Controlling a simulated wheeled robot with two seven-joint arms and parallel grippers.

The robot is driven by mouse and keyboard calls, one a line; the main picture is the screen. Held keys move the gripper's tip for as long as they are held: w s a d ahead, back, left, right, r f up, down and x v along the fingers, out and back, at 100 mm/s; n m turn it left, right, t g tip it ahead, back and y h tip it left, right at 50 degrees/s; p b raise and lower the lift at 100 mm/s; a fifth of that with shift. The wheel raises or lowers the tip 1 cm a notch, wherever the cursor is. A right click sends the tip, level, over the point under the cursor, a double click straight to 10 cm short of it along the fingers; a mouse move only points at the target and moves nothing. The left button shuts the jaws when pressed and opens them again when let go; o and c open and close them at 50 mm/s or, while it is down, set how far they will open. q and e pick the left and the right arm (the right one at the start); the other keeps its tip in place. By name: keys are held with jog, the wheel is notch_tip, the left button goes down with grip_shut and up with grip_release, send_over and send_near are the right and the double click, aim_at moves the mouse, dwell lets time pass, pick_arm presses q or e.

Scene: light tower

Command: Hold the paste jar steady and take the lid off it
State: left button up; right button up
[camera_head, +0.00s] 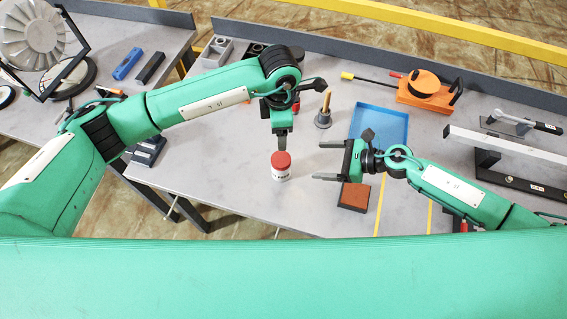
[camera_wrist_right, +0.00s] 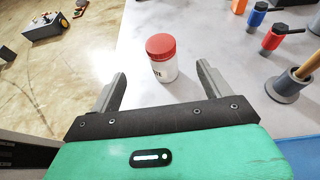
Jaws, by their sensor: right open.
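The paste jar (camera_head: 281,173) is small and white with a dark label, and stands upright on the grey table. Its red lid (camera_head: 281,159) is on top. My right gripper (camera_head: 321,161) is to the right of the jar, open and empty, its two fingers pointing left toward it. In the right wrist view the jar (camera_wrist_right: 164,69) and lid (camera_wrist_right: 160,45) show ahead, between the lines of the open fingers. My left gripper (camera_head: 281,141) points down just behind the jar in the head view; its fingers overlap, so their opening cannot be told.
A brown block (camera_head: 354,196) lies below my right gripper. A blue tray (camera_head: 379,122) and a grey holder (camera_head: 323,119) with a wooden-handled tool are behind. An orange device (camera_head: 422,91) stands at the back. The table's front edge is near the jar; the table left of it is clear.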

aim_at(281, 168)
pick_arm(q)
notch_tip(281, 168, down, 6)
jog(key=b, duration=0.5)
jog(key=shift+w, duration=0.1)
pick_arm(e)
notch_tip(281, 168, down, 6)
jog(key=shift+w, duration=0.15)
pick_arm(q)
jog(key=shift+r, duration=0.1)
pick_arm(e)
jog(key=shift+a, duration=0.25)
jog(key=x, duration=1.3)
jog(key=shift+a, duration=0.15)
